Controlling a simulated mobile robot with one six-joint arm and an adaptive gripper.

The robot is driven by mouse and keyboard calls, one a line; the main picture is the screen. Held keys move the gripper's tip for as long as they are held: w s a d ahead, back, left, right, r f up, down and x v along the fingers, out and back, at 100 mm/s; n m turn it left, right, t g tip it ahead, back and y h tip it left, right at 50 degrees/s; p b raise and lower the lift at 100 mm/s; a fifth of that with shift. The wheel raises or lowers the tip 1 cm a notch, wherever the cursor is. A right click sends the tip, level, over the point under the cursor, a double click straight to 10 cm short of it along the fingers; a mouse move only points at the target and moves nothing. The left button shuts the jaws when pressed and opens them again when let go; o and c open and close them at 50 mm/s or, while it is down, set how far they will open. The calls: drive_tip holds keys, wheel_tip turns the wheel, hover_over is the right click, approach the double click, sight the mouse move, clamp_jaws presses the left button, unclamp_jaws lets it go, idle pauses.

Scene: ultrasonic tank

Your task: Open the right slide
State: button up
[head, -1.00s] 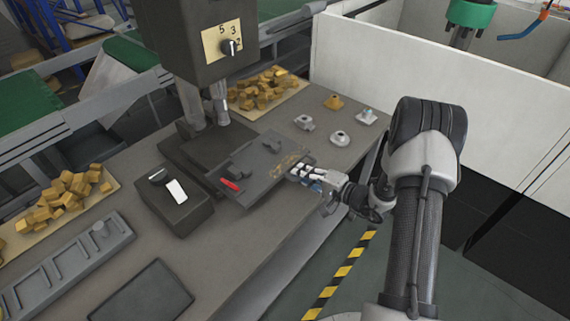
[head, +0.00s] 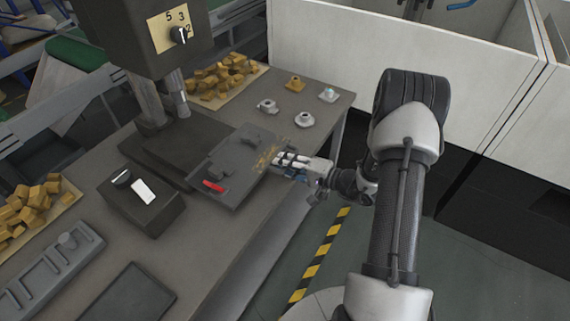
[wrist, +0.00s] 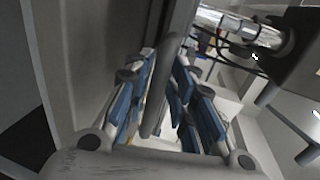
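The slide is a dark flat plate (head: 231,180) with a red piece (head: 213,187) on its near left part. It juts out from beside the dark machine base (head: 150,152) towards the table's front edge. My gripper (head: 289,160) is at the slide's right edge. In the wrist view, a grey handle bar (wrist: 160,85) runs between my blue-padded fingers (wrist: 165,92), which are close together around it. The exact contact on the bar is partly hidden by the pads.
A dark box with a white switch (head: 141,196) stands left of the slide. Trays of yellow blocks (head: 222,82) and small metal parts (head: 304,119) lie on the table. A white partition (head: 400,75) stands behind my arm. The striped floor (head: 318,262) in front is clear.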

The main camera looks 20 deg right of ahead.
drive_tip(key=shift+o, duration=0.7)
drive_tip(key=shift+s+d, duration=0.3)
drive_tip(key=v, duration=1.1)
drive_tip(key=shift+s, duration=0.15)
drive_tip(key=shift+r, duration=0.1)
